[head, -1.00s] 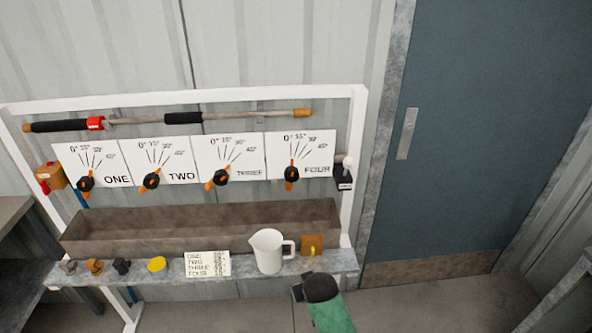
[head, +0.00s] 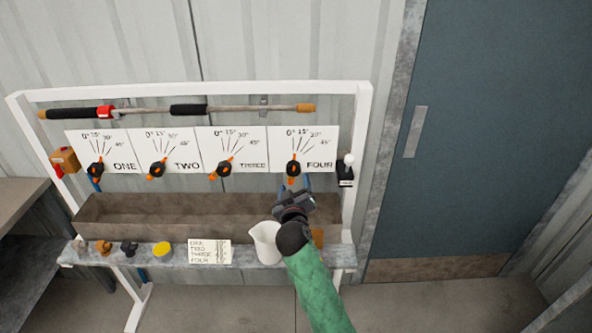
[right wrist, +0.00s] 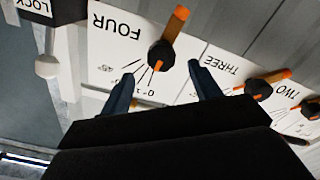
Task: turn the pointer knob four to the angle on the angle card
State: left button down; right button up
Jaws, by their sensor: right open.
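Pointer knob four (head: 294,169) is a black knob with an orange pointer on the white FOUR plate (head: 320,147), which has angle lines fanning above it. My right gripper (head: 295,184) is open just below and in front of the knob. In the right wrist view its two fingers (right wrist: 163,84) stand apart with nothing between them; contact with the knob is not visible. The angle card (head: 210,252) lies on the shelf; its writing is too small to read. My left gripper is out of view.
Knobs ONE (head: 96,170), TWO (head: 158,169) and THREE (head: 224,170) sit to the left. A brown trough (head: 180,215) runs below the plates. A white jug (head: 264,243) stands beside my right forearm. A white-knobbed lever (head: 347,162) is right of plate FOUR.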

aim_at(293, 172)
jog(key=w+p, duration=0.1)
jog(key=w, duration=0.2)
jog(key=w+p, duration=0.1)
jog(key=w, duration=0.1)
jog(key=shift+w+a+r+p, duration=0.1)
jog(key=shift+w+r+p, duration=0.15)
jog(key=shift+w+p, duration=0.1)
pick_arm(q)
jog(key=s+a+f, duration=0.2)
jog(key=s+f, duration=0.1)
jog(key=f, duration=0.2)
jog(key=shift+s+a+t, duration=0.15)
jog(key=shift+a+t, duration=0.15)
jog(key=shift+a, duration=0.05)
pick_arm(e)
jog(key=shift+w+f, duration=0.2)
jog(key=shift+w, duration=0.85)
